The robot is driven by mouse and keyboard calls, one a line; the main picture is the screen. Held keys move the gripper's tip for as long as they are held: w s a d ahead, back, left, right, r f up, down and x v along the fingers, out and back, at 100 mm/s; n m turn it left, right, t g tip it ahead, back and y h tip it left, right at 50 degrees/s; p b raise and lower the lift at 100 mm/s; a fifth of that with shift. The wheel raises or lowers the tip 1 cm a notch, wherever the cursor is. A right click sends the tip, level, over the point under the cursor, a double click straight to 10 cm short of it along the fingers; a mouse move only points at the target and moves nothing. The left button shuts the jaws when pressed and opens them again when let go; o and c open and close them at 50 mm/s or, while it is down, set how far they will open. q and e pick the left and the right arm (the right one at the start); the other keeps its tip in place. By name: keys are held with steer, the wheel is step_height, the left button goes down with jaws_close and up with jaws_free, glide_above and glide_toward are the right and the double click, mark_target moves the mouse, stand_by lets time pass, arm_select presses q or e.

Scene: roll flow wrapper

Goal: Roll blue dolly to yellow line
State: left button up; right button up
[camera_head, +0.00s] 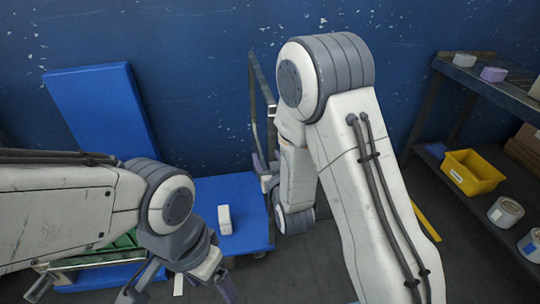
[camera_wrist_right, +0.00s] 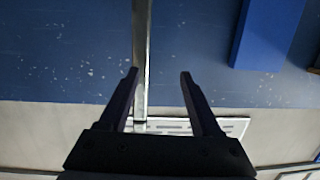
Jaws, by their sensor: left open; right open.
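The blue dolly (camera_head: 247,196) stands on the dark floor near the wall, its flat deck partly hidden by my arms. Its metal handle (camera_head: 254,95) rises at the deck's right side. A small white box (camera_head: 224,219) is on the deck. My right gripper (camera_head: 263,168) is near the handle and partly hidden by my own arm. In the right wrist view my right gripper (camera_wrist_right: 158,76) is open, with a metal bar (camera_wrist_right: 141,50) showing between its fingers; contact cannot be told. My left gripper (camera_head: 184,287) is open low at the front. A yellow line (camera_head: 427,221) shows on the floor at right.
A blue panel (camera_head: 100,108) leans upright at the back left. A dark shelf (camera_head: 487,85) stands along the right, holding a yellow bin (camera_head: 473,171) and several rolls. The blue wall (camera_head: 200,50) closes off the back. Dark floor shows between my right arm and the shelf.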

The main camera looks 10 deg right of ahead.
mark_target(270, 139)
steer(key=d, duration=0.1)
steer(key=d+f+t+b, duration=0.1)
steer(key=t, duration=0.1)
steer(key=shift+w+d+f+h, duration=0.25)
steer(key=shift+w+d+h, duration=0.05)
steer(key=shift+d+h, duration=0.1)
steer(key=w, duration=1)
jaws_close()
steer(key=shift+s, duration=0.1)
stand_by(0.8)
